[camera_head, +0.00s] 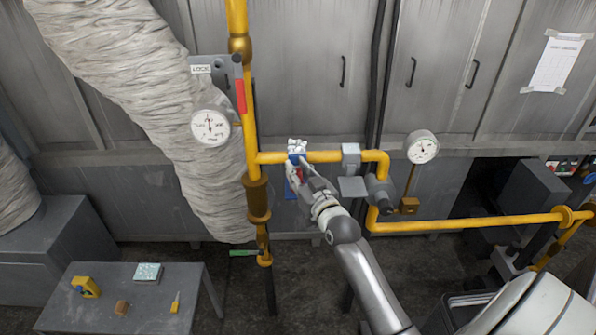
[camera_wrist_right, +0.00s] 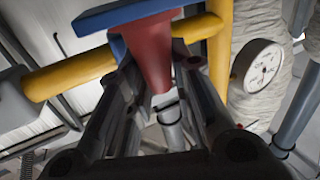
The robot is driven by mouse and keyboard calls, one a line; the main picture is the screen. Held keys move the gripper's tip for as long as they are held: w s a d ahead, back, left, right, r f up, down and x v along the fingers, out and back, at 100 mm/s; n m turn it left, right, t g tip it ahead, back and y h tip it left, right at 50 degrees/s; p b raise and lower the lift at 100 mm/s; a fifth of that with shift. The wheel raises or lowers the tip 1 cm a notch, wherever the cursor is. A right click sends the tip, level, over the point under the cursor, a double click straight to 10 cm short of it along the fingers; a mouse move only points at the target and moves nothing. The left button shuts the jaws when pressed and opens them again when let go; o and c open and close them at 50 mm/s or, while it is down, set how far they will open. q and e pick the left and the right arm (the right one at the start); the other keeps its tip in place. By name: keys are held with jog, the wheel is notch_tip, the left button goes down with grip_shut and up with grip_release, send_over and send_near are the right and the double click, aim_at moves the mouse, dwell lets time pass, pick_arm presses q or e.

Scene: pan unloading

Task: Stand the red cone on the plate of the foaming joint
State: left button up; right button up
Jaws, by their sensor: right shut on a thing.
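My right gripper (camera_head: 305,182) is shut on the red cone (camera_head: 298,172) at the upper yellow pipe. In the wrist view the red cone (camera_wrist_right: 151,50) sits between the fingers, with a blue slab-like part at its wide end. In the head view that blue part shows below the red, beside the gripper. White foam (camera_head: 297,143) lies on a blue fitting on the pipe just above the gripper. Any plate under this foaming joint is hidden by my gripper and the cone, and I cannot tell whether the cone touches it. My left gripper is out of view.
A grey clamp (camera_head: 350,155) with a small grey plate (camera_head: 352,187) below it is close to the right. Gauges (camera_head: 210,126) and (camera_head: 422,147) flank the pipes. A wrapped hose (camera_head: 150,90) hangs left. A low table (camera_head: 135,310) holds small items.

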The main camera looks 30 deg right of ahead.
jog(key=o, duration=0.5)
jog(key=shift+f, duration=0.1)
jog(key=o, duration=0.4)
jog(key=s, duration=0.4)
jog(key=s+a+b, duration=0.1)
jog(key=s, duration=0.3)
jog(key=s+b, duration=0.1)
jog(key=s, duration=0.3)
jog(key=shift+a, duration=0.4)
